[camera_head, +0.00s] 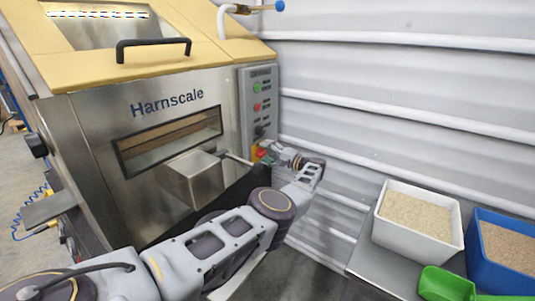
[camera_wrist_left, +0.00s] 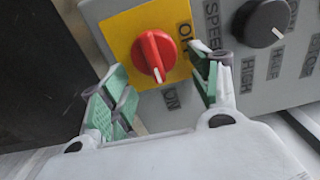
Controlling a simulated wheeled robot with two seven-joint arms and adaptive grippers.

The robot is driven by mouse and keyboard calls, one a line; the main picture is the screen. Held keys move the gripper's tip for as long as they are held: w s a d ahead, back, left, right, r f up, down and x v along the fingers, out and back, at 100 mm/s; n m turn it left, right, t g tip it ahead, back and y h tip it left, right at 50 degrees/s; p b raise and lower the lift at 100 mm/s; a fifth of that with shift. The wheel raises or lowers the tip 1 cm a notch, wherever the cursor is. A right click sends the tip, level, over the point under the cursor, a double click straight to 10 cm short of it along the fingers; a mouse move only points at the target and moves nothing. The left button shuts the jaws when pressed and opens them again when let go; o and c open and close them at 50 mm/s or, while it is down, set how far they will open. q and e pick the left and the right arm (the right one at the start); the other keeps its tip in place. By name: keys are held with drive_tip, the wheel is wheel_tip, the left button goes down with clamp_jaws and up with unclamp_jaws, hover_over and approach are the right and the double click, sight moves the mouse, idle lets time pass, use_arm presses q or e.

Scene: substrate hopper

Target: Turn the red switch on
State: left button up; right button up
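The red switch (camera_wrist_left: 154,55) is a round knob on a yellow plate (camera_wrist_left: 122,25), with OFF and ON printed beside it. Its white mark points down in the left wrist view, on the side nearer the ON label. In the head view the yellow plate (camera_head: 254,153) shows low on the grey control panel, partly behind my left gripper (camera_head: 268,152). In the left wrist view my left gripper (camera_wrist_left: 159,72) is open, with green-padded fingers on either side of the knob. I see no clear contact with it. My right gripper is not in view.
A black speed knob (camera_wrist_left: 265,22) sits right of the switch. Green (camera_head: 257,88) and red (camera_head: 257,107) buttons are higher on the panel. A metal box (camera_head: 192,178) projects from the Harnscale hopper. White (camera_head: 386,226) and blue (camera_head: 480,250) bins stand at right.

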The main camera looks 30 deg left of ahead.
use_arm(q)
drive_tip(key=s+d, duration=0.1)
drive_tip(key=d, duration=1.1)
idle(0.5)
drive_tip(key=shift+s+f, duration=0.1)
idle(0.5)
